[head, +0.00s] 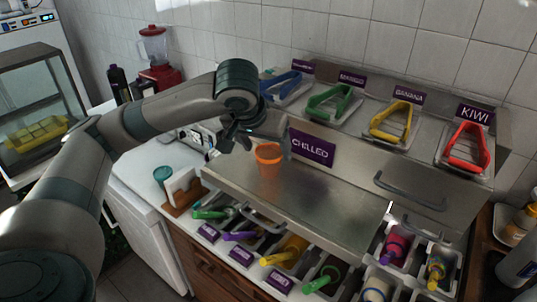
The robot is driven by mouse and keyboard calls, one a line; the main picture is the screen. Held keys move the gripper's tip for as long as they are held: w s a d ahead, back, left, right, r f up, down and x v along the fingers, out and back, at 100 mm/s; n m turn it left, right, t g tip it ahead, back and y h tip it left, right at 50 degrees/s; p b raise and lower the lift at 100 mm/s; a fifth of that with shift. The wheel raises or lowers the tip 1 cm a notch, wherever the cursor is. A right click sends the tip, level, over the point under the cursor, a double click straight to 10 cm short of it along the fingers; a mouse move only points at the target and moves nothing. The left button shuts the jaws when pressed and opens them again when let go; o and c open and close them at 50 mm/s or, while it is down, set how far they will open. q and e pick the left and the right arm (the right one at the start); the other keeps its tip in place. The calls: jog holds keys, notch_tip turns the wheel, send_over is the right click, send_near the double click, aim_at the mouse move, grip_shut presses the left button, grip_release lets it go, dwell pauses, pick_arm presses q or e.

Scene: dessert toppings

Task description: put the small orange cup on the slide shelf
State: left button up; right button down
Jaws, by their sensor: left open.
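The small orange cup (268,155) is upright over the left part of the steel shelf (320,187), with an orange reflection directly under it. It seems to rest on the steel, but I cannot tell for sure. My left gripper (261,142) is open at the cup, with its fingers near the cup's rim; the gripper hides part of the area behind. I cannot tell whether a finger touches the cup. My right gripper is not in view.
Colored tongs, such as the red tongs (468,148), lie in trays at the back. Bins with colored scoops run along the front. A metal handle (410,192) sits at right. The shelf's middle is clear.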

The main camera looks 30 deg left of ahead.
pick_arm(q)
jog(key=b+v, duration=0.1)
jog(key=v, duration=0.7)
dwell(0.6)
